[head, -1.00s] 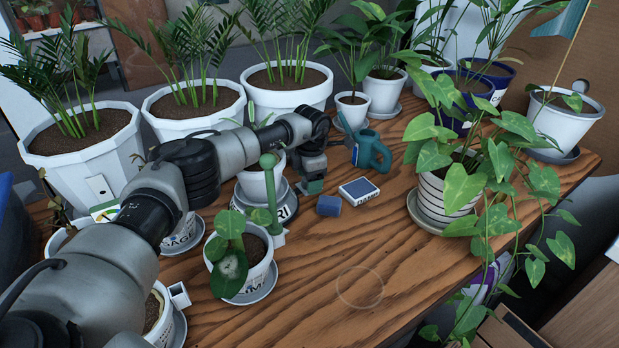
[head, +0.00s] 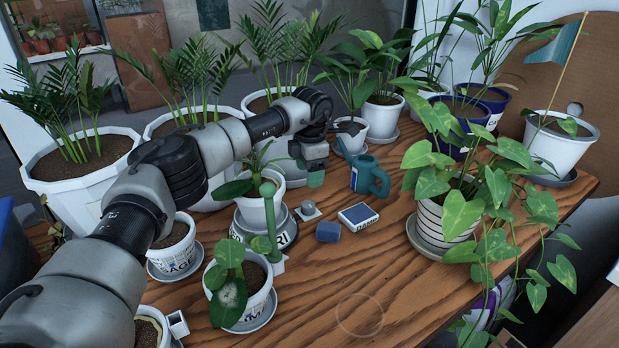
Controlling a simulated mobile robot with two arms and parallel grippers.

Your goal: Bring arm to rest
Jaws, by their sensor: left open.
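My left arm (head: 155,195) reaches in from the left over the pots. My left gripper (head: 314,180) is open and points down above the wooden table (head: 400,290), behind a small grey knob-like object (head: 308,210). It appears apart from that object, with nothing visible between its fingers. The gripper is left of the teal watering can (head: 370,178). My right gripper is not in view.
A blue block (head: 329,231) and a blue-and-white box (head: 357,216) lie near the gripper. Small potted plants stand left, including one (head: 240,290) in front. A striped pot (head: 440,225) with trailing leaves stands right. The front middle of the table is clear.

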